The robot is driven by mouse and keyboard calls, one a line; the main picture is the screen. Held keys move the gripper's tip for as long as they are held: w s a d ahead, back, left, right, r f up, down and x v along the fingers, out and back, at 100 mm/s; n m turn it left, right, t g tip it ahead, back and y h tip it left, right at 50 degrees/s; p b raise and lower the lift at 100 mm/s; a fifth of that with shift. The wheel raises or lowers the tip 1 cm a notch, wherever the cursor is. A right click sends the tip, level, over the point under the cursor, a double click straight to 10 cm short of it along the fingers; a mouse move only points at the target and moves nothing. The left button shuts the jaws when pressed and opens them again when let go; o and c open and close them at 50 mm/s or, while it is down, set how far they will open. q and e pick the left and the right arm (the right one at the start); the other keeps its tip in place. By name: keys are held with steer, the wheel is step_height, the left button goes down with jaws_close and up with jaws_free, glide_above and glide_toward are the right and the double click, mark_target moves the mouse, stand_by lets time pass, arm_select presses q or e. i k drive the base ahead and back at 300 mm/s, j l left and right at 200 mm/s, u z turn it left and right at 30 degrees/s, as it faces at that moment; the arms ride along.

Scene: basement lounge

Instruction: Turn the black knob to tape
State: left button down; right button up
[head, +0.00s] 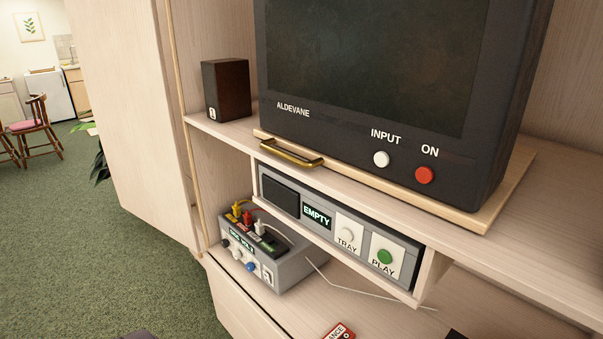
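A grey box (291,270) stands on the lower shelf, left of the disc player. Its front has a small lit display (241,240) whose small lettering I cannot read with certainty. Below the display is a row of small knobs: a black knob (225,243) at the left end, a white one (237,254) and a blue one (250,266). The black knob is too small to tell which way it points or what labels surround it. A white switch plate (267,273) is at the front's right end.
Yellow, red and white plugs with cables (246,215) stick up from the grey box. The player (283,197) reading EMPTY, with TRAY and PLAY buttons, is to its right. A television (375,90) and speaker (226,90) stand above. Green carpet (130,270) is open at left.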

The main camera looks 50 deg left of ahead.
mark_target(225, 243)
steer(key=u, duration=2)
steer(key=j, duration=0.1)
steer(key=i, duration=0.05)
